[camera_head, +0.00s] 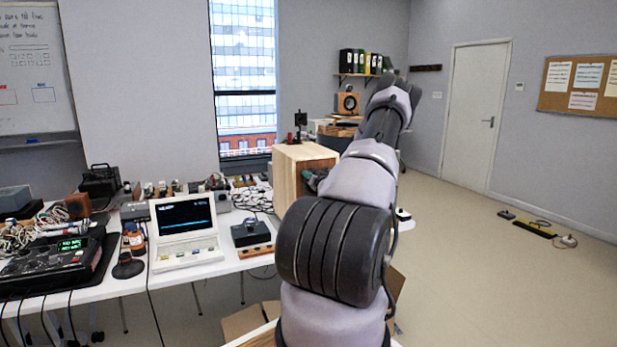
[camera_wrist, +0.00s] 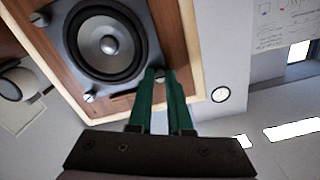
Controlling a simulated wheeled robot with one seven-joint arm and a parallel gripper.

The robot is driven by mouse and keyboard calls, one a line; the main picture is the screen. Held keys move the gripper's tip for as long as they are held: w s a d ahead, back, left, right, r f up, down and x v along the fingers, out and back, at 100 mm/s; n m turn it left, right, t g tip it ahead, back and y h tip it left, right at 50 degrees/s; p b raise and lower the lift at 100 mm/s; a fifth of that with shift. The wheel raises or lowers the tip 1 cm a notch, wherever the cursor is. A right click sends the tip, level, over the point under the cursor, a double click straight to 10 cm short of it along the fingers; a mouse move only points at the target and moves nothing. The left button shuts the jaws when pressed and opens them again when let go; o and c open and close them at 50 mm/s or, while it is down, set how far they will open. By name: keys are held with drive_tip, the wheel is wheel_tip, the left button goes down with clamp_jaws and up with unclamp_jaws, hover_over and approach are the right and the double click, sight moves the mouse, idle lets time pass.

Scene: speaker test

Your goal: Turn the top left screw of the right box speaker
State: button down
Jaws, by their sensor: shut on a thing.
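The box speaker (camera_wrist: 62,62) fills the upper left of the wrist view, tilted in the picture. It has a wooden front and a black-and-grey cone (camera_wrist: 107,45) in a dark square frame. Silver screws show at two of the frame's corners, one at the upper left (camera_wrist: 40,18) and one at the lower left (camera_wrist: 89,96). The green fingers of my gripper (camera_wrist: 160,74) are shut on a screw at the frame's lower right corner, mostly hidden by the tips. In the head view, a wooden box (camera_head: 289,172) stands beside my arm, which hides part of it.
A white table (camera_head: 115,287) on the left holds a small white terminal (camera_head: 185,232), a black console (camera_head: 50,262) and cables. A smaller orange speaker (camera_head: 348,103) stands further back. Cardboard (camera_head: 245,322) lies below. The floor at right is mostly clear.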

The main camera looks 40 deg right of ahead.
idle(0.4)
drive_tip(key=c, duration=0.8)
unclamp_jaws()
drive_tip(key=shift+c, duration=0.2)
drive_tip(key=shift+s, duration=0.1)
drive_tip(key=v, duration=1)
drive_tip(key=shift+s, duration=0.3)
drive_tip(key=shift+a, duration=0.15)
